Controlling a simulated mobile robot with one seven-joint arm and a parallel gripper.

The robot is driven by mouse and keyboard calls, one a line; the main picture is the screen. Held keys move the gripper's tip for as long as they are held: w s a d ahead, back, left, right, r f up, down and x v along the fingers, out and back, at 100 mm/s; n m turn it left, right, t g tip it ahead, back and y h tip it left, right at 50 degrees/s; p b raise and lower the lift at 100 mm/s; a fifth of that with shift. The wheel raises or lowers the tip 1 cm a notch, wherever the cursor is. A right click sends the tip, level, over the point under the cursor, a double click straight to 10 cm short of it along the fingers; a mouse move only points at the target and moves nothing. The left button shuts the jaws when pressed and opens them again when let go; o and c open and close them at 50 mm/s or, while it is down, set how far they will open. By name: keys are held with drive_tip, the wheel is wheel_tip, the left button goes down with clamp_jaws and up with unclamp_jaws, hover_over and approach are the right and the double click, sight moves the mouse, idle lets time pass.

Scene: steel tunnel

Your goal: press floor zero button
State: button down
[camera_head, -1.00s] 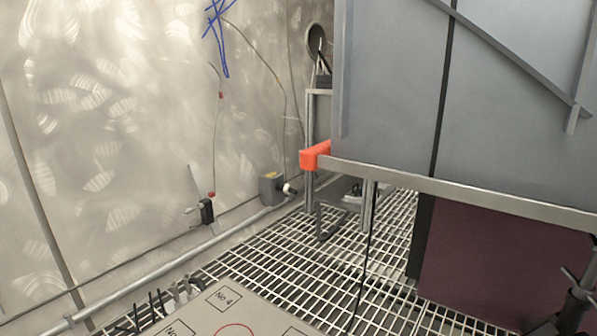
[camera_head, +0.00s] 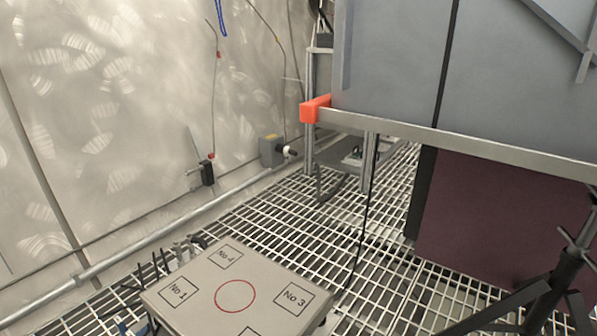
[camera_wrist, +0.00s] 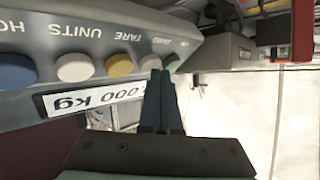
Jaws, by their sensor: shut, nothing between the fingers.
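In the wrist view, a grey panel (camera_wrist: 100,25) appears upside down with a row of round buttons. The zero button (camera_wrist: 150,62) is pale, with a small label above it that seems to read ZERO. A green button (camera_wrist: 171,62) is to its right, and a yellow button (camera_wrist: 119,64) to its left, by the word TARE. My gripper (camera_wrist: 160,74) is shut and empty; its fingertips lie just below the zero and green buttons in the picture. I cannot tell whether they touch the panel. My gripper is not in the head view.
A white button (camera_wrist: 75,67) and blue button (camera_wrist: 16,71) sit farther left, above a "000 kg" label (camera_wrist: 92,97). The head view shows a flat platform (camera_head: 200,290) with numbered squares and a red circle, a grated floor (camera_head: 290,215) and a dark tripod (camera_head: 545,290).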

drive_tip(key=shift+s+a+r, duration=0.1)
drive_tip(key=shift+r, duration=0.05)
wheel_tip(320, 180, up, 5)
drive_tip(key=s+a+p, duration=0.2)
drive_tip(key=p, duration=0.2)
drive_tip(key=shift+s+p, duration=0.3)
drive_tip(key=shift+s, duration=0.1)
idle(0.5)
